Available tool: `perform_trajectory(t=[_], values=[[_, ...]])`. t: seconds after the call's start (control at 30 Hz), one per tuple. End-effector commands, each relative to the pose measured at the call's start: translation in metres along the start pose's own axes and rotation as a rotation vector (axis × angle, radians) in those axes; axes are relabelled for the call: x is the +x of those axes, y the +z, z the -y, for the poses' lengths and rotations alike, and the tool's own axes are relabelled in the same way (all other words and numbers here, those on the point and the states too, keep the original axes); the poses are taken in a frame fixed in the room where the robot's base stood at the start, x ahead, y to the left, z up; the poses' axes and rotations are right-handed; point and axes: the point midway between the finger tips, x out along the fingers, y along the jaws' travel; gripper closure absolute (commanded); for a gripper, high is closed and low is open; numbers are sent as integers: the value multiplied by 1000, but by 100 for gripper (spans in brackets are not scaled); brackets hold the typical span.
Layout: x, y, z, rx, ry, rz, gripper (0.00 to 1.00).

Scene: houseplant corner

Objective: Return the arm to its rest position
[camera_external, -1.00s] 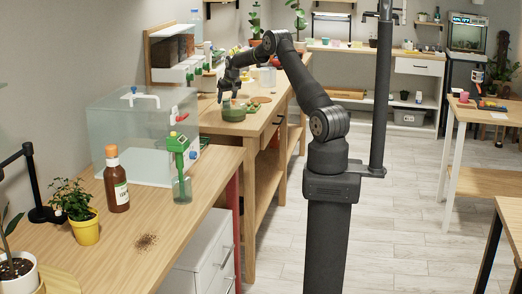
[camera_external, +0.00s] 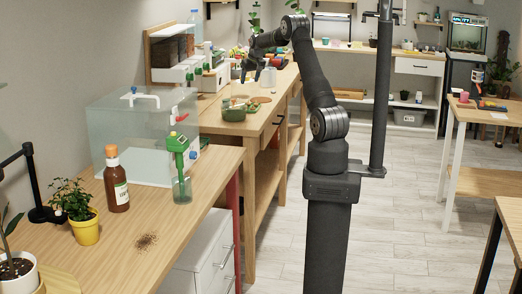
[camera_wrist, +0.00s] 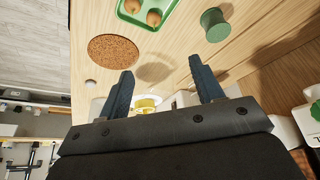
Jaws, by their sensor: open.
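My gripper (camera_external: 250,76) is raised above the back wooden bench, over the area of a green bowl (camera_external: 234,112) and a round cork mat (camera_external: 262,99). In the wrist view my gripper (camera_wrist: 161,68) shows two dark fingers spread apart with nothing held between them. Beyond the fingertips lie a cork mat (camera_wrist: 113,50), a green tray (camera_wrist: 125,13) with two brown round items (camera_wrist: 154,17), and a green cylinder (camera_wrist: 215,25). A white and yellow round thing (camera_wrist: 147,103) shows lower down between the fingers, partly hidden.
A clear tank (camera_external: 125,140), a brown bottle (camera_external: 116,182), a green-topped device (camera_external: 178,145) and a potted plant (camera_external: 84,228) stand on the near bench. A black post (camera_external: 381,90) rises close right of my arm. The floor (camera_external: 400,220) at right is open.

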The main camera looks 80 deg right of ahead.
Motion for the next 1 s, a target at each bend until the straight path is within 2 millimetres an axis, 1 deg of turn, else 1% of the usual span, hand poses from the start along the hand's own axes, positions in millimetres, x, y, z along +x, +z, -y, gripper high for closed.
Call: perform_trajectory(t=[0.03,0.2,0.83,0.9,1.0], values=[[-11,-6,1,-1,0,-5,40],[-43,-20,1,-1,1,-6,40],[-158,-67,1,-1,1,-4,40],[-168,-72,8,-9,-3,-3,40],[-164,-73,31,-34,-13,0,40]])
